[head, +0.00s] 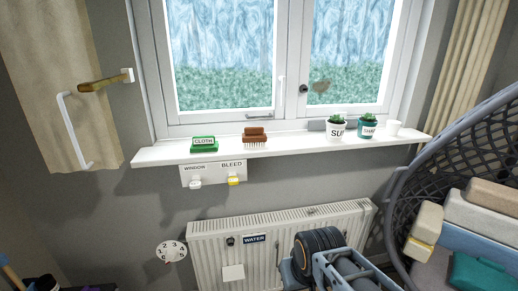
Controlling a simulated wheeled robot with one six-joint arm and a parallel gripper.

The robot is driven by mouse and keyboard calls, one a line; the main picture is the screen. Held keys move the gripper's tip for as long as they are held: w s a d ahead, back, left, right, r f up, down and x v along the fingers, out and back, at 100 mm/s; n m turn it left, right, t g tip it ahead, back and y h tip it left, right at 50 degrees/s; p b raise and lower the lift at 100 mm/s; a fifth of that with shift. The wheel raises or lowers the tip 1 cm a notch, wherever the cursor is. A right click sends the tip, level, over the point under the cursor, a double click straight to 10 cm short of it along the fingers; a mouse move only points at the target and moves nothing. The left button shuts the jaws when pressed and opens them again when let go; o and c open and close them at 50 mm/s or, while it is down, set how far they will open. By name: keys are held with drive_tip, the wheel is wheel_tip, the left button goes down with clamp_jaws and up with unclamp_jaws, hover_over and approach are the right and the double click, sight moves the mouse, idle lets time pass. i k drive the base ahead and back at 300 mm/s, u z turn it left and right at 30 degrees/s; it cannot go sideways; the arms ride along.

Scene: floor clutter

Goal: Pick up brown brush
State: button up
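In the head view, the brown brush (255,137) rests on the white windowsill (290,146), left of the sill's middle. It has a reddish-brown body, and paler bristles show along its lower edge. Nothing covers it. A green item labelled CLOTH (204,144) lies on the sill to its left, with a small gap between them. I cannot make out my gripper or its fingertips in this view.
Two small potted plants, one in a white pot (337,130) and one in a teal pot (367,130), and a white cup (393,128) stand on the sill's right. Below are a switch panel (213,173) and radiator (220,250). A dark woven chair (405,190) fills the right.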

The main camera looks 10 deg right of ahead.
sight(256, 135)
drive_tip(key=u, duration=0.05)
drive_tip(key=k, duration=0.65)
drive_tip(key=z, duration=0.7)
drive_tip(key=i, duration=1.65)
drive_tip(key=u, duration=0.85)
